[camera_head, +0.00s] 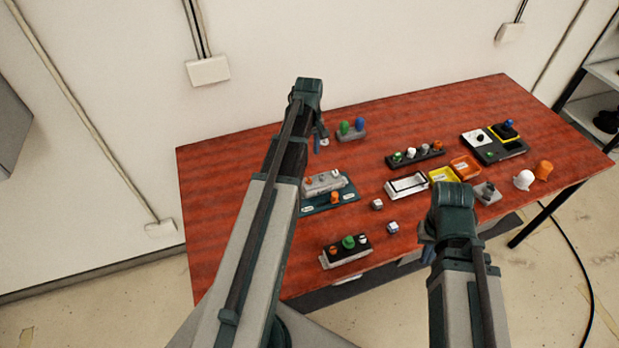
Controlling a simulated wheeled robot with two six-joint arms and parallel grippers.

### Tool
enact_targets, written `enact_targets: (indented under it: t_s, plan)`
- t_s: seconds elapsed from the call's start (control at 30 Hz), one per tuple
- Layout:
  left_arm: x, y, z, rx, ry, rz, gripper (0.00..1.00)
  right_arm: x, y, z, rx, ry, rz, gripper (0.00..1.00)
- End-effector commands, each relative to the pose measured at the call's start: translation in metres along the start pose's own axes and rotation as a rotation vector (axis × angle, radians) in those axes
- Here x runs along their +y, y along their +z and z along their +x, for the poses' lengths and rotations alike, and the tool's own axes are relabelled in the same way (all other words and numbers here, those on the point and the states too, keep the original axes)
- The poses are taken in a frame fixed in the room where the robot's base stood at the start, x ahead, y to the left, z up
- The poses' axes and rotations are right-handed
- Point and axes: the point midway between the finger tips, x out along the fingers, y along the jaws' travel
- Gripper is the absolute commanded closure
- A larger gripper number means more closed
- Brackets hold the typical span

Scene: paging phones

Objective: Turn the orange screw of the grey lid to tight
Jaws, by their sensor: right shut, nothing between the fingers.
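A grey lid (324,184) lies on a dark teal base (318,207) left of the table's middle, partly behind my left arm. An orange screw (308,181) stands at its left end and a pale screw at its right end. Whether the orange screw is tight cannot be seen. My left gripper (321,140) hangs small and dark beyond the lid, apart from it; its finger gap is unclear. My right gripper (429,253) is shut and empty, mostly hidden by its own wrist, over the table's front edge, well right of the lid.
A block with orange, green and white knobs (346,250) is near the front edge. A block with green and blue knobs (351,130) stands behind. Yellow and orange trays (466,168) and a black panel (494,148) fill the right side. Bare table shows at the back left.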

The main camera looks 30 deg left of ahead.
Motion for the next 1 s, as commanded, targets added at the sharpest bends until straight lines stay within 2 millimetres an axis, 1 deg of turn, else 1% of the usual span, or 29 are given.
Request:
enact_targets:
  t_s: [0.03,0.7,0.83,1.0]
  plan:
    - [0.000,0.000,0.010,0.000,0.000,0.000,0.44,-0.001,-0.001,0.010,0.000,0.000,-0.001,1.00]
    - [0.000,0.000,0.101,0.000,0.000,0.001,0.44,-0.009,-0.006,0.101,0.000,0.002,-0.005,1.00]
    - [0.000,0.000,0.117,0.000,0.000,0.001,0.44,-0.011,-0.007,0.116,0.000,0.002,-0.005,1.00]
    - [0.000,0.000,0.126,0.000,0.000,0.001,0.44,-0.012,-0.007,0.125,0.000,0.002,-0.005,1.00]
